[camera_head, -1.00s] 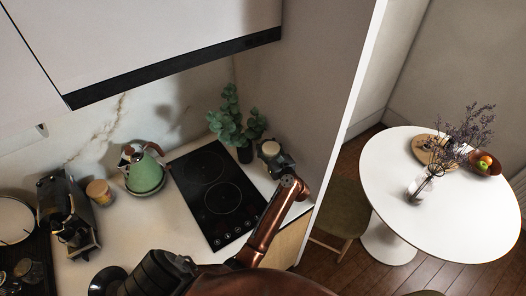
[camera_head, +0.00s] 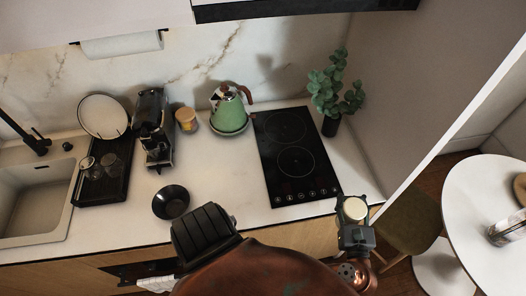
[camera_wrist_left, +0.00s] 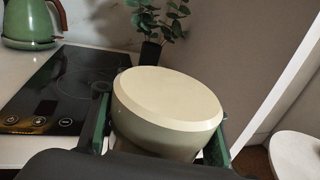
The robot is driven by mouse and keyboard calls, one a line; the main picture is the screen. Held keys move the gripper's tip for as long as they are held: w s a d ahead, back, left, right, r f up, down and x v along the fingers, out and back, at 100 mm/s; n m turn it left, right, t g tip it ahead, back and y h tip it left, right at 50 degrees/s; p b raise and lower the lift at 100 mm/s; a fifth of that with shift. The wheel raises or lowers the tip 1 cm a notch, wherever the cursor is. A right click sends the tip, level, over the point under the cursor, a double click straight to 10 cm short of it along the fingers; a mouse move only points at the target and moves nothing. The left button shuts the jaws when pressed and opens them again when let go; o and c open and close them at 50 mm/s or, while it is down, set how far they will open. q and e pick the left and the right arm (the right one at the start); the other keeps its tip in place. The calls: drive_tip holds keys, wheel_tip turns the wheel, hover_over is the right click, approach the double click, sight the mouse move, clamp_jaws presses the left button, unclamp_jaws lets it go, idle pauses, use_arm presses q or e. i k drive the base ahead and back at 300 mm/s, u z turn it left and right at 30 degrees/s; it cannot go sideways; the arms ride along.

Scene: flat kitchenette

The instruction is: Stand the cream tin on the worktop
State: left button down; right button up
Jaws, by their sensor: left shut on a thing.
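The cream tin (camera_head: 355,209), round with a pale flat lid, is held in my left gripper (camera_head: 356,215) at the right front corner of the worktop (camera_head: 235,205). In the left wrist view the tin (camera_wrist_left: 168,98) fills the middle, lid towards the camera, between the two dark green fingers (camera_wrist_left: 158,132). The gripper is shut on it. The tin's base is hidden, and I cannot tell its height over the worktop edge. My right gripper is not in view.
The black hob (camera_head: 295,160) lies left of the tin, with a potted plant (camera_head: 331,100) behind. A green kettle (camera_head: 229,112), orange jar (camera_head: 186,119), coffee machine (camera_head: 153,125) and black bowl (camera_head: 171,202) stand further left. Worktop between bowl and hob is clear. A wall rises right.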

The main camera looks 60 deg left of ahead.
sight(228, 196)
drive_tip(key=k, duration=0.3)
drive_tip(key=z, duration=0.7)
drive_tip(key=i, duration=0.7)
drive_tip(key=u, duration=3)
